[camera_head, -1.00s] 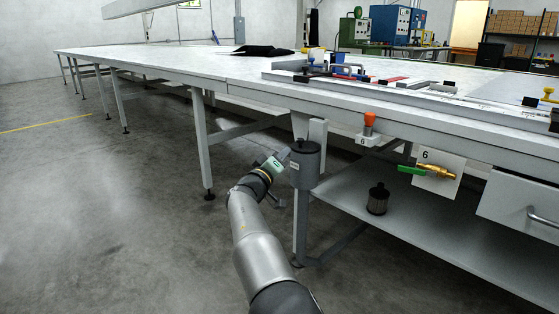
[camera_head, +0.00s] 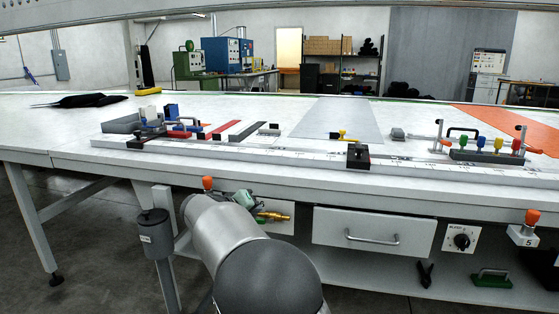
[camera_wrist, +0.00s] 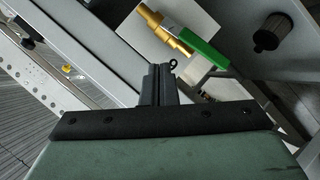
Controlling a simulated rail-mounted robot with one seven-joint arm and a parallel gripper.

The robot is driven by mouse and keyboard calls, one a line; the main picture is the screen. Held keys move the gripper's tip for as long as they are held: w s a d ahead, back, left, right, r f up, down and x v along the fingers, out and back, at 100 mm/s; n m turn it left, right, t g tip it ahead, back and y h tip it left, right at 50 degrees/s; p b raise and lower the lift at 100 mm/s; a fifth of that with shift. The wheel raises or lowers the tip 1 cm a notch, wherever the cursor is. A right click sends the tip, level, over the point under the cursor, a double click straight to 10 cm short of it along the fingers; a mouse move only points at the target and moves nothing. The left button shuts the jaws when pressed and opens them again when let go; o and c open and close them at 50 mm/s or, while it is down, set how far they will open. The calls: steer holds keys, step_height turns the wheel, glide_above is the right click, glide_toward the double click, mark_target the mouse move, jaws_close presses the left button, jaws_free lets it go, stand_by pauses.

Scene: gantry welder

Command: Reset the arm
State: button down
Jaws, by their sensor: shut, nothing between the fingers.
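My gripper (camera_wrist: 160,84) shows in the wrist view with its two dark fingers together and nothing between them. In the head view my arm reaches toward the front edge of the table (camera_head: 400,184), and the green-grey wrist end (camera_head: 243,198) is just below that edge. The fingertips are hard to make out there. In the wrist view a brass valve (camera_wrist: 166,32) with a green handle (camera_wrist: 205,48) lies beyond the fingers, apart from them. The brass valve also shows in the head view (camera_head: 272,215), partly hidden by my arm.
A grey canister (camera_head: 154,236) hangs left of my arm. A drawer (camera_head: 372,232) with a handle, a knob panel (camera_head: 461,238) and an orange-topped button (camera_head: 530,219) sit along the table front. Fixtures and clamps (camera_head: 486,146) stand on the tabletop. Floor at lower left is clear.

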steer(key=s+d+r+m+g+y+p, duration=0.1)
steer(key=s+d+r+g+p, duration=0.4)
steer(key=s+d, duration=0.45)
steer(key=s+d+r+m+g+y+p, duration=0.15)
steer(key=s+d+r+p, duration=0.25)
steer(key=s+d+p, duration=0.5)
steer(key=s+d+r+g+y+p, duration=0.1)
steer(key=s+p, duration=0.3)
steer(key=s, duration=0.8)
steer(key=s+d+r+g+y+p, duration=0.1)
steer(key=s+r+g+y+p, duration=0.2)
steer(key=s, duration=0.9)
steer(key=shift+d+m+p, duration=0.4)
steer(key=shift+m+p, duration=0.05)
steer(key=shift+p, duration=0.65)
steer(key=shift+w+r+y, duration=0.1)
steer(key=shift+y, duration=0.15)
